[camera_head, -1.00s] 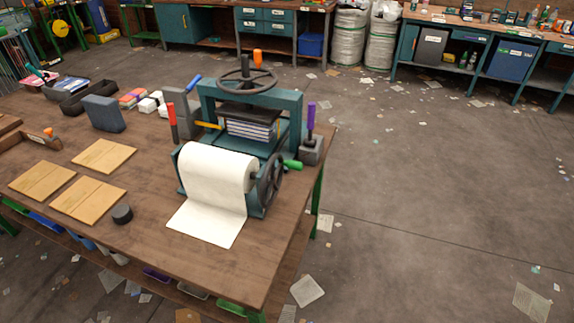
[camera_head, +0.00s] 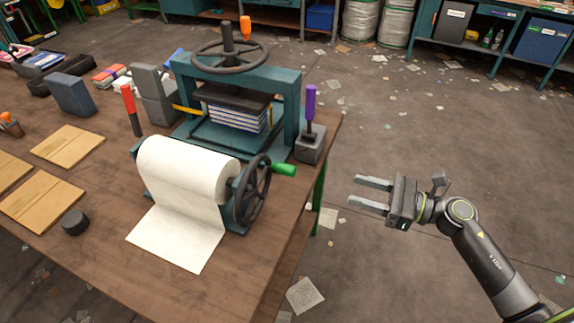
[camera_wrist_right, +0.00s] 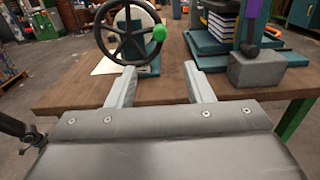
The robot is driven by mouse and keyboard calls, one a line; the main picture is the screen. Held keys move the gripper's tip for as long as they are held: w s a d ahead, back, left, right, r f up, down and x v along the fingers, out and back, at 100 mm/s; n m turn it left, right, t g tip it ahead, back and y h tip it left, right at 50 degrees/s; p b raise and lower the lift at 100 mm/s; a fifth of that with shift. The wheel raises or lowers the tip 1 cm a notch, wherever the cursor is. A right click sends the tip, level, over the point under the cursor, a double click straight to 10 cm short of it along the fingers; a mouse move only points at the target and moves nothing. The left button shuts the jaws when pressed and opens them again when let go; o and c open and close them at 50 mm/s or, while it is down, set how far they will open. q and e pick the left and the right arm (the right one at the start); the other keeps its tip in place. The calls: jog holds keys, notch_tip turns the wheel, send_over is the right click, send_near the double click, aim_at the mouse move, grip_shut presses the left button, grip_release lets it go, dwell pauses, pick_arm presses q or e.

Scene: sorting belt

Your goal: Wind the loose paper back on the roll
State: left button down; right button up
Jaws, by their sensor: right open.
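The white paper roll (camera_head: 190,165) sits in a teal stand on the table. Its loose sheet (camera_head: 178,238) hangs down the front and lies flat on the tabletop. A dark spoked handwheel (camera_head: 252,193) with a green knob (camera_head: 284,169) is on the roll's right side. My right gripper (camera_head: 371,194) is open and empty, off the table's right edge, with its fingers pointing left toward the wheel. In the right wrist view the wheel (camera_wrist_right: 127,33) and the green knob (camera_wrist_right: 159,33) show beyond the open fingers, apart from them. My left gripper is out of view.
A teal press (camera_head: 238,100) stands behind the roll. A grey block (camera_head: 310,146) holding a purple-handled tool is at the table's right edge. A black cylinder (camera_head: 75,222) and wooden boards (camera_head: 40,200) lie left.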

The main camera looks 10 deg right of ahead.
aim_at(290, 171)
jog(key=shift+p+x, duration=2.75)
jog(key=shift+x, duration=5.8)
jog(key=shift+r, duration=0.1)
jog(key=shift+c, duration=0.4)
grip_shut()
